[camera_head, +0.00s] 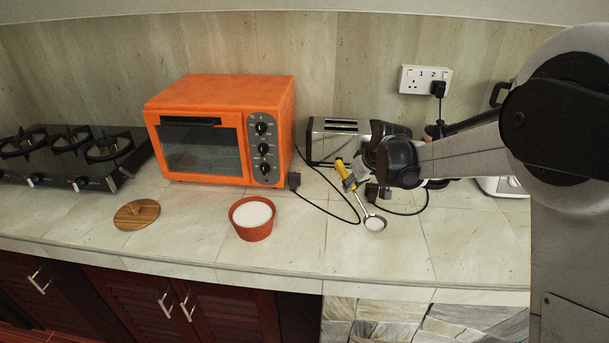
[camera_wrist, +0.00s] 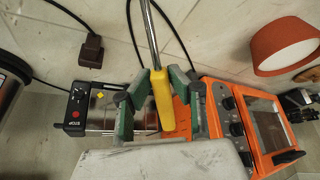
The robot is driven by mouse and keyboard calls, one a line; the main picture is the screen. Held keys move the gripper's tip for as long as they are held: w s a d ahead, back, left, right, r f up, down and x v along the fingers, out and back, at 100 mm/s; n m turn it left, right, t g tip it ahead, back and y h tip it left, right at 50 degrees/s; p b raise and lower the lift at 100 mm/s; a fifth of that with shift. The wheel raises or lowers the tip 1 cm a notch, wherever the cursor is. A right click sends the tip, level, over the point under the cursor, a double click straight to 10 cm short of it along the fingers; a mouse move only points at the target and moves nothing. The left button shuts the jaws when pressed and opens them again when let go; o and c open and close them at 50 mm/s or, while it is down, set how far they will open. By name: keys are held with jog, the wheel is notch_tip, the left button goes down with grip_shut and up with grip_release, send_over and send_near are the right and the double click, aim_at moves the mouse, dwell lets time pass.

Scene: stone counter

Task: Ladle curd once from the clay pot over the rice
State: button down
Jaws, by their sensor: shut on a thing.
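My gripper (camera_wrist: 155,80) is shut on the yellow handle of a ladle (camera_wrist: 162,100). In the head view the ladle (camera_head: 347,175) slants down to the right from the gripper, and its round bowl is low over the counter, right of the clay pot. The bowl looks pale white inside; I cannot tell whether that is curd or bare metal. The terracotta clay pot (camera_head: 252,229) stands open near the front of the counter, filled with white curd (camera_head: 252,213). The pot also shows in the wrist view (camera_wrist: 283,42). I cannot make out any rice.
An orange toaster oven (camera_head: 199,130) stands behind the pot, with a steel toaster (camera_head: 330,146) to its right. A black cable (camera_head: 338,213) loops over the counter near the ladle. A wooden lid (camera_head: 137,214) lies left of the pot. A gas hob (camera_head: 70,155) is far left. The front right counter is clear.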

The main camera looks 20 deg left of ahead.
jog(key=s+d+f+m+h+b, duration=0.1)
jog(key=s+d+f+m, duration=0.1)
jog(key=d, duration=1.1)
jog(key=s+d+f+m+t+h+b, duration=0.1)
jog(key=s+d+f+m+h, duration=0.1)
jog(key=d, duration=1.1)
jog(key=s+d+f+m+t+h+b, duration=0.1)
jog(key=s+d+f+m, duration=0.2)
jog(key=d, duration=1.1)
jog(key=s+m, duration=0.2)
jog(key=m, duration=0.2)
jog(key=shift+s+f+h+b, duration=0.25)
jog(key=shift+f+h+b, duration=0.05)
jog(key=shift+h+b, duration=0.1)
jog(key=shift+d, duration=0.1)
